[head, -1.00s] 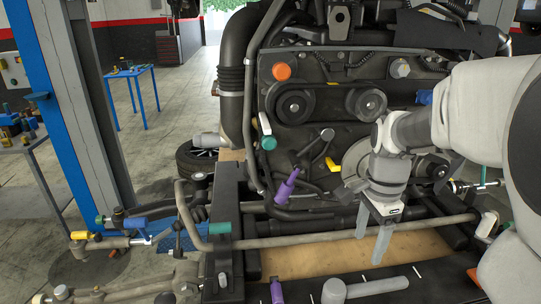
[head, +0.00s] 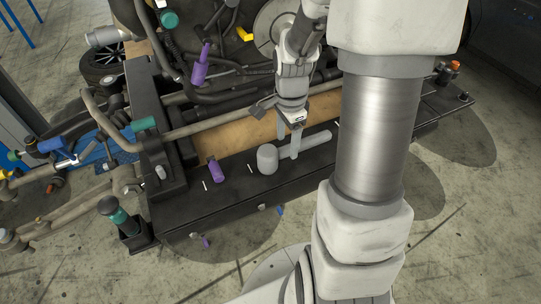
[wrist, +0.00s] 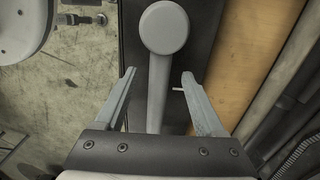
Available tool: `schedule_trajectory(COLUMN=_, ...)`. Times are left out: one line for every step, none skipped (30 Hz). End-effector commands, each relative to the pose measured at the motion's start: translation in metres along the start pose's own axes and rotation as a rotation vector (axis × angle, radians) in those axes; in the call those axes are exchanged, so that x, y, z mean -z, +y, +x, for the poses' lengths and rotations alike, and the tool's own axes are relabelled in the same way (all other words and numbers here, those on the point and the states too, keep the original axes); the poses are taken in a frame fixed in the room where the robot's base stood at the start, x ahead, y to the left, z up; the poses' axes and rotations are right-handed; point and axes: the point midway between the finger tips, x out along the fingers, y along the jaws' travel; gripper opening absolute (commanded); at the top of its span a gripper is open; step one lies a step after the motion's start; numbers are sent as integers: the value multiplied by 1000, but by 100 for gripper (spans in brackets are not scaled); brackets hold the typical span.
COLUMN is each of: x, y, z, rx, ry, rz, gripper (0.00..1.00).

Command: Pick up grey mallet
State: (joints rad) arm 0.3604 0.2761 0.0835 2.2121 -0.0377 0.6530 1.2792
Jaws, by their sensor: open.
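The grey mallet (head: 268,159) lies on the black front beam of the engine stand, its round head to the left and its handle running right in the head view. In the wrist view the mallet's head (wrist: 164,27) is at the top middle, and its handle runs down between my fingers. My gripper (head: 289,136) points down above the handle, open and empty. In the wrist view the open fingers (wrist: 158,82) stand on either side of the handle, apart from it. The handle's far end is hidden by the gripper body in the wrist view.
The black beam (head: 222,209) carries a purple-handled tool (head: 217,171) left of the mallet. A brown pipe (head: 220,124) and a wooden board (head: 236,143) lie just behind. The engine (head: 215,40) rises at the back. A teal-handled tool (head: 117,214) stands at the beam's left end.

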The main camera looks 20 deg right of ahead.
Motion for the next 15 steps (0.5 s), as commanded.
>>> schedule_trajectory(x=-1, y=2, z=7, rx=-6, ry=-3, rz=0, gripper=71)
schedule_trajectory(x=-1, y=2, z=12, rx=-6, ry=-3, rz=1, gripper=71)
schedule_trajectory(x=-1, y=2, z=18, rx=-7, ry=-3, rz=2, gripper=71)
schedule_trajectory(x=0, y=2, z=22, rx=-6, ry=-3, rz=2, gripper=71)
schedule_trajectory(x=0, y=2, z=26, rx=-6, ry=-3, rz=1, gripper=71)
schedule_trajectory(x=0, y=1, z=32, rx=-5, ry=-2, rz=1, gripper=71)
schedule_trajectory(x=0, y=1, z=35, rx=-5, ry=-2, rz=1, gripper=71)
schedule_trajectory(x=-1, y=1, z=38, rx=-5, ry=-2, rz=1, gripper=71)
schedule_trajectory(x=-1, y=1, z=41, rx=-4, ry=-2, rz=1, gripper=71)
schedule_trajectory(x=-1, y=1, z=43, rx=-3, ry=-2, rz=1, gripper=71)
schedule_trajectory(x=-1, y=1, z=44, rx=-3, ry=-1, rz=1, gripper=71)
schedule_trajectory(x=-1, y=1, z=45, rx=-2, ry=-1, rz=1, gripper=71)
schedule_trajectory(x=-1, y=1, z=45, rx=-2, ry=-1, rz=0, gripper=71)
schedule_trajectory(x=-1, y=1, z=45, rx=-2, ry=-1, rz=0, gripper=71)
schedule_trajectory(x=0, y=1, z=45, rx=-1, ry=-1, rz=0, gripper=71)
